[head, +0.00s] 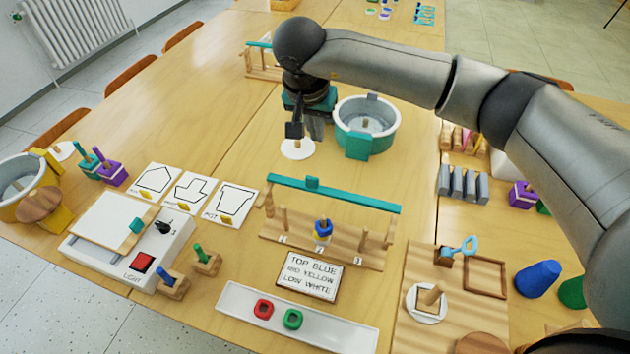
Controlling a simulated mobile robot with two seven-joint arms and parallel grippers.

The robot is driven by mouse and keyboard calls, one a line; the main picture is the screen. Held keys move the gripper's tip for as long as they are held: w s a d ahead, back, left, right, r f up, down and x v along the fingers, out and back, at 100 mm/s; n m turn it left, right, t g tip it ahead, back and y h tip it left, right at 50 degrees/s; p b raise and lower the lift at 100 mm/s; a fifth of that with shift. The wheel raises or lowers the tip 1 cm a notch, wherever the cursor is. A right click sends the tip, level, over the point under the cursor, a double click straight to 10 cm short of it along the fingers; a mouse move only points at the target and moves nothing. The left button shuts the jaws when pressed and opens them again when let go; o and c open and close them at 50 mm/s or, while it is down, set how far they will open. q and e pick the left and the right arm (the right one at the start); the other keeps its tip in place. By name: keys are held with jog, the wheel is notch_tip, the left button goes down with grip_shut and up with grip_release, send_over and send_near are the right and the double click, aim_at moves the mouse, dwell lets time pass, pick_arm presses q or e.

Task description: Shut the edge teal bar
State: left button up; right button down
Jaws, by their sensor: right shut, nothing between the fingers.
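A long teal bar (345,196) with a small raised teal tab runs across the top of a wooden peg rack (290,243) in the middle of the table. A second teal bar (259,44) shows on another wooden rack at the back, partly hidden by my right arm. I cannot tell which bar is the edge one. My right gripper (294,131) is shut and empty, pointing down beyond the near rack, apart from both bars. My left gripper is not in view.
A teal-handled round pot (366,143) stands just right of my right gripper, and a white disc (297,149) lies below it. Outline cards (192,191), a light box (112,238), a sign (311,275) and a white tray (235,298) surround the near rack.

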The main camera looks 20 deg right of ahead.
aim_at(332, 189)
notch_tip(332, 189, down, 10)
jog(key=shift+s+a, duration=0.2)
jog(key=shift+s, duration=0.05)
dwell(0.5)
jog(key=shift+r, duration=0.1)
